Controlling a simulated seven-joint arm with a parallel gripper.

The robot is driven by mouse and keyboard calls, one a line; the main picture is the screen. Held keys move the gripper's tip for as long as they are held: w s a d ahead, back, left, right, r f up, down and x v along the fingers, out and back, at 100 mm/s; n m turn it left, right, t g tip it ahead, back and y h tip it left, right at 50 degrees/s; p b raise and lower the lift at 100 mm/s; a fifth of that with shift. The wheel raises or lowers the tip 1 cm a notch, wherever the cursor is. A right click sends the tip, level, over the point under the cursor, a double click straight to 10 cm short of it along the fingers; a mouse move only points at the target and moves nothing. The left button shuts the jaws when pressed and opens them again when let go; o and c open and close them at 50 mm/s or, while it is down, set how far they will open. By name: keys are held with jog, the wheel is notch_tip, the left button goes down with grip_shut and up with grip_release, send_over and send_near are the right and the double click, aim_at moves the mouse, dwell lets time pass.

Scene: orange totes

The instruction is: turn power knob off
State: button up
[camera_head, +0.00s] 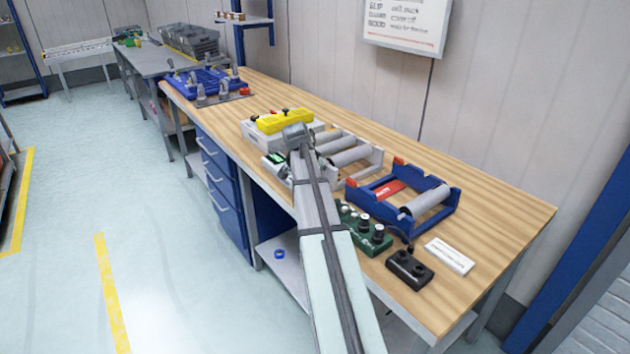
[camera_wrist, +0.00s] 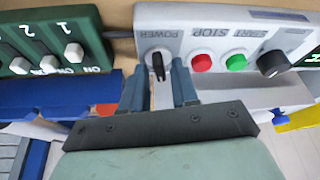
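The black power knob (camera_wrist: 157,64) is at the left end of a light grey control panel (camera_wrist: 222,28) in the wrist view, under the printed word POWER. Its pointer stands roughly upright in the picture. My gripper (camera_wrist: 160,77) is open, with one finger to each side of the knob's lower part. A gap shows between the fingers, and I cannot tell whether either finger touches the knob. In the head view my arm covers most of the panel; only its green-lit end (camera_head: 275,160) shows. The knob and my fingertips are hidden there.
Right of the knob are a red STOP button (camera_wrist: 201,62), a green button (camera_wrist: 236,62) and another black knob (camera_wrist: 272,64). A green switch box (camera_wrist: 45,42) stands close on the left. A blue roller frame (camera_head: 452,208) and a black box (camera_head: 410,270) share the bench.

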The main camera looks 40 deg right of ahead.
grip_shut()
dwell(0.3)
jog(key=n+t, duration=0.1)
jog(key=n, duration=0.1)
jog(key=shift+s+n, duration=0.15)
jog(key=shift+n, duration=0.25)
jog(key=shift+d+n+t+y, duration=0.1)
jog(key=shift+n+t+y, duration=0.45)
jog(key=shift+n, duration=1.25)
jog(key=shift+o, duration=1)
grip_release()
